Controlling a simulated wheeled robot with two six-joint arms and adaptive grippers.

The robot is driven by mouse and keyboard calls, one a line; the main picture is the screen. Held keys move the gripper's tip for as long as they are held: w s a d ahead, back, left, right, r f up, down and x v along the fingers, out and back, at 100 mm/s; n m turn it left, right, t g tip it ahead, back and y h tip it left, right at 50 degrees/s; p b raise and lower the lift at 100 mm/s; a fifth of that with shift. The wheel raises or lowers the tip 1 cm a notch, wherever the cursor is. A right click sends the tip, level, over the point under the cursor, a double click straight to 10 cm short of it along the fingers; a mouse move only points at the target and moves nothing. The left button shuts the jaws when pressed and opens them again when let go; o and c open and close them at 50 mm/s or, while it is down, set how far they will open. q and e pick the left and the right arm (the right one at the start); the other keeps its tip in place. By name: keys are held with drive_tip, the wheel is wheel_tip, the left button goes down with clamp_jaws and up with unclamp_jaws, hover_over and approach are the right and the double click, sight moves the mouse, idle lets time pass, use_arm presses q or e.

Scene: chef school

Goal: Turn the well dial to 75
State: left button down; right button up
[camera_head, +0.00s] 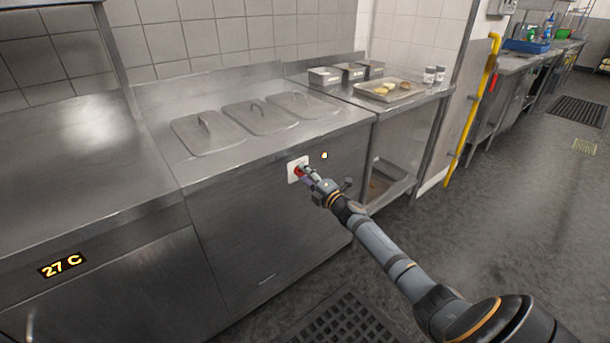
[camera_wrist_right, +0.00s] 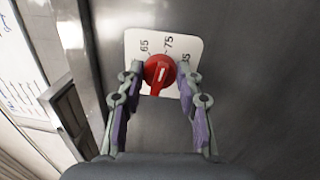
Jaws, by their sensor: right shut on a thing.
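The well dial (camera_wrist_right: 158,80) is a red knob on a white plate (camera_head: 291,178) on the steel front of the counter with the lidded wells. In the right wrist view the plate (camera_wrist_right: 193,46) reads 65, 75 and a third, partly covered number. The knob's short white mark points up, roughly toward 75; its exact setting is hard to tell. My right gripper (camera_wrist_right: 160,84) is shut on the dial, one finger on each side. In the head view the gripper (camera_head: 303,172) partly covers the red knob (camera_head: 298,171). My left gripper is not in view.
Three lidded wells (camera_head: 262,117) are in the counter top above the dial. A 27 C display (camera_head: 62,265) is on the left counter front. A small yellow light (camera_head: 324,155) is right of the dial. A tray (camera_head: 366,93) stands on the right-hand table. The floor at right is open.

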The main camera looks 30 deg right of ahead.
drive_tip(key=o, duration=1.1)
drive_tip(key=shift+d, duration=0.1)
drive_tip(key=shift+o, duration=0.2)
drive_tip(key=s+f, duration=0.1)
drive_tip(key=s, duration=1.1)
drive_tip(key=shift+d, duration=0.3)
